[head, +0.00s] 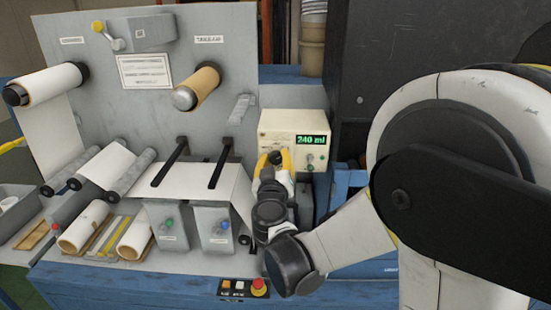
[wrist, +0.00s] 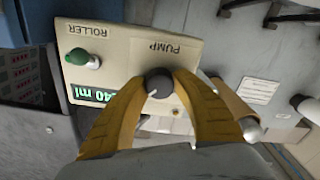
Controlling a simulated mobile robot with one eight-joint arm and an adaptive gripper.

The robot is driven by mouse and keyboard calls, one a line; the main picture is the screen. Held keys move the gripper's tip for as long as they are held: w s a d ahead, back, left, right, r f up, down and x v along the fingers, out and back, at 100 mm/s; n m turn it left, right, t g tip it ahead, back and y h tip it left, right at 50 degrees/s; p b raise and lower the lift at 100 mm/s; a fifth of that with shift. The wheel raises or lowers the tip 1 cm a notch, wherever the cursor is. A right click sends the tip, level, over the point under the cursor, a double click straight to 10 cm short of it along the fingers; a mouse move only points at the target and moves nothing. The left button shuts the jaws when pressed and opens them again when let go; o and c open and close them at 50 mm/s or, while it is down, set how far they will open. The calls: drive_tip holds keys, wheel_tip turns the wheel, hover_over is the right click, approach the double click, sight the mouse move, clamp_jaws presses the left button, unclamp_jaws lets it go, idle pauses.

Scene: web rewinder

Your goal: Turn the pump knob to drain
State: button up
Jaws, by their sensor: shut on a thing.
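The pump box (head: 292,122) is a cream case on the bench, with a green display (head: 311,140) reading 240 ml. In the wrist view the box (wrist: 120,50) appears upside down, with the labels PUMP and ROLLER. The dark, round pump knob (wrist: 158,82) sits by the PUMP label and bears a pale pointer mark. My gripper (wrist: 159,80) has its yellow fingers shut on either side of this knob. In the head view my gripper (head: 276,158) is at the box's lower left front, and largely hides the knob. I cannot read any drain marking.
A green-capped roller knob (wrist: 82,58) sits beside the pump knob. The grey panel (head: 128,85) with its rolls is to the left, and a dark cabinet (head: 365,75) to the right. A control strip with a red button (head: 259,287) is on the front edge.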

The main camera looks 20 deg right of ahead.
drive_tip(key=n+b, duration=0.2)
drive_tip(key=n, duration=0.2)
drive_tip(key=shift+n, duration=0.4)
drive_tip(key=n+b, duration=0.1)
drive_tip(key=n, duration=0.3)
drive_tip(key=shift+f+b, duration=0.1)
drive_tip(key=shift+b, duration=0.2)
drive_tip(key=n+b, duration=0.1)
drive_tip(key=n, duration=0.3)
drive_tip(key=shift+n, duration=0.4)
drive_tip(key=shift+n+b, duration=0.45)
drive_tip(key=shift+n, duration=1.55)
drive_tip(key=o, duration=1.2)
drive_tip(key=shift+w, duration=0.1)
